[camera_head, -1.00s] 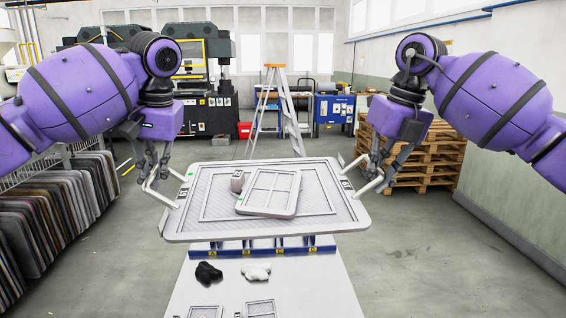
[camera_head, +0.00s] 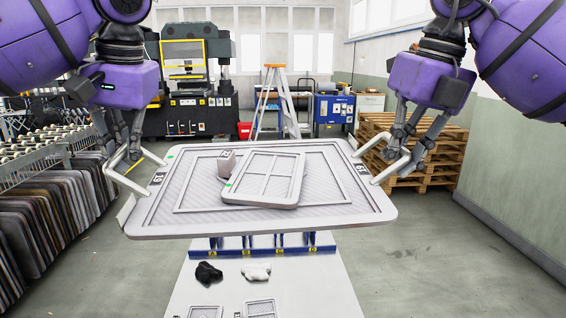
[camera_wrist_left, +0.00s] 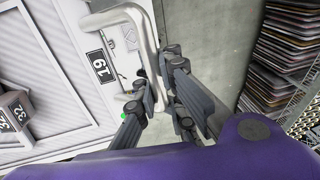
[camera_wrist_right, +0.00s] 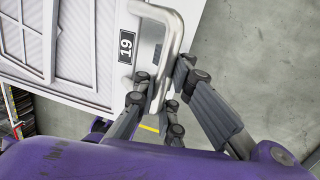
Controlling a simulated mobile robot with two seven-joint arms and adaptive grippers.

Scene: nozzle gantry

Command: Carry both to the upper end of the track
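A large grey tray (camera_head: 335,207), marked 19 at both sides, hangs level between my arms above a white table. My left gripper (camera_head: 132,156) is shut on the tray's left handle, a bent bar that shows in the left wrist view (camera_wrist_left: 150,50). My right gripper (camera_head: 405,155) is shut on the right handle, which shows in the right wrist view (camera_wrist_right: 172,40).
Below the tray is the white table (camera_head: 330,285) with a blue strip (camera_head: 262,252), a black lump (camera_head: 208,273) and a white lump (camera_head: 256,271). A roller track (camera_head: 55,155) runs at the left above a rack of panels (camera_head: 50,215). Pallets (camera_head: 440,150) stand at the right.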

